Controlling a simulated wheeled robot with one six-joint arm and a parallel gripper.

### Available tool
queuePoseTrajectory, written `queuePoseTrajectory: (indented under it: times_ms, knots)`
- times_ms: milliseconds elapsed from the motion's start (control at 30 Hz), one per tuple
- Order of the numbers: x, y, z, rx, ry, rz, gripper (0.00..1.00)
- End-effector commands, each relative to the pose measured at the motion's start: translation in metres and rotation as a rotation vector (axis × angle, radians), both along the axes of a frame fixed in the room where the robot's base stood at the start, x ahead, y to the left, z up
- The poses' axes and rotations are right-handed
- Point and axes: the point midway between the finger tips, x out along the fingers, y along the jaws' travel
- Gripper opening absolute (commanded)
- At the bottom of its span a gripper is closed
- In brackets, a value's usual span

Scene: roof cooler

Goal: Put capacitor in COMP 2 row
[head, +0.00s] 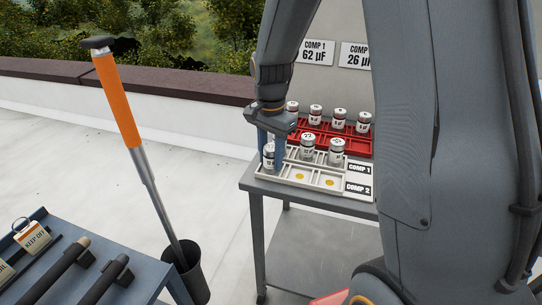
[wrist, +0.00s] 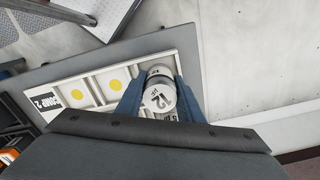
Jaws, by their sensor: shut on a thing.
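My gripper (head: 271,150) is shut on a silver capacitor (wrist: 159,96), whose top seems to read 12 µF. The capacitor (head: 268,158) is upright at the left end of the white tray (head: 318,183). In the wrist view it is at the end of the COMP 2 row, farthest from the COMP 2 label (wrist: 46,102). Whether its base touches the cell floor cannot be told. Two other COMP 2 cells are empty, with yellow dots (wrist: 116,85). Two capacitors (head: 307,145) and (head: 336,149) stand in the COMP 1 row.
A red tray (head: 351,140) with several capacitors stands behind the white tray on a grey table (head: 253,184). Signs behind show COMP 1 62 µF (head: 314,52) and a partly hidden 26 µF. An orange-handled pole (head: 118,100) and a tool bench (head: 50,240) are at left.

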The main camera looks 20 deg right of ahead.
Motion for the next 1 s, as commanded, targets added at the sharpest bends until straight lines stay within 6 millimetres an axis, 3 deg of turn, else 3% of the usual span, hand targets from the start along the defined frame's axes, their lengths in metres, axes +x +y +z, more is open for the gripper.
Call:
queuePoseTrajectory:
  times_ms: [300,333,433,767,1000]
  knots:
    - [0.0,0.0,-0.003,0.0,0.0,0.0,0.09]
    - [0.0,0.0,-0.003,0.0,0.0,0.0,0.39]
    - [0.0,0.0,-0.002,0.0,0.0,0.0,0.52]
    - [0.0,0.0,0.0,0.0,-0.001,0.0,0.52]
    - [0.001,0.0,0.034,0.0,-0.006,0.0,0.52]
